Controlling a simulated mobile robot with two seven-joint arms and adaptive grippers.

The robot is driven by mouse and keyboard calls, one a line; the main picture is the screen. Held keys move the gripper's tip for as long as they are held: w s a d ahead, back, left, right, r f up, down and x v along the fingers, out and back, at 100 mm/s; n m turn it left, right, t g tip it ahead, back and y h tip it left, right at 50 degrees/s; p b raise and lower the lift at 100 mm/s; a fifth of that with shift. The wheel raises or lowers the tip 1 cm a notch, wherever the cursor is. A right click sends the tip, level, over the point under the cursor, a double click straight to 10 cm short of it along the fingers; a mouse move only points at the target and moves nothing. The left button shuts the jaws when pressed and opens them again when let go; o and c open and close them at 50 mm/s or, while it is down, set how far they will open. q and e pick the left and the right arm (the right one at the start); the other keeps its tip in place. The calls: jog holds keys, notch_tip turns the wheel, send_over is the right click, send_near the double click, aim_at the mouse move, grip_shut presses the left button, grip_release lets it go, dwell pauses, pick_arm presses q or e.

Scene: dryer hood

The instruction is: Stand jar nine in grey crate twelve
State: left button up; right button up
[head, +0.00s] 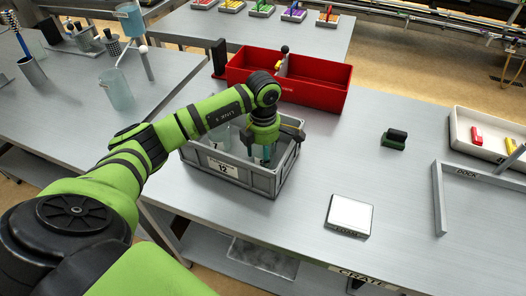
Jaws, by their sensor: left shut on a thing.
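Grey crate twelve (262,184) stands on the metal table, with a white label reading 12 on its front wall. My left gripper (268,146) points down inside the right part of the crate. It is shut on a jar, of which only a small teal-tinted piece (266,154) shows between the fingers. I cannot read a number on it, and cannot tell whether its base touches the crate floor. Clear glassware (222,138) shows in the left part of the crate, partly behind my arm. My right gripper is not in view.
A red divided bin (318,94) stands just behind the crate. A white square pad (349,215), a dark green block (394,139) and a grey dock frame (440,200) lie to the right. A clear beaker (117,90) stands on the left table. The table's middle right is free.

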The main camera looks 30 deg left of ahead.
pick_arm(q)
jog(key=shift+f, duration=0.15)
jog(key=o, duration=0.9)
jog(key=shift+o, duration=1.1)
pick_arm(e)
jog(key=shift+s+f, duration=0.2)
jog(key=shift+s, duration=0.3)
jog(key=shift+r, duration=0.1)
pick_arm(q)
jog(key=shift+r, duration=0.35)
notch_tip(320, 180, up, 11)
jog(key=b, duration=0.3)
jog(key=shift+f, duration=0.1)
jog(key=shift+r, duration=0.45)
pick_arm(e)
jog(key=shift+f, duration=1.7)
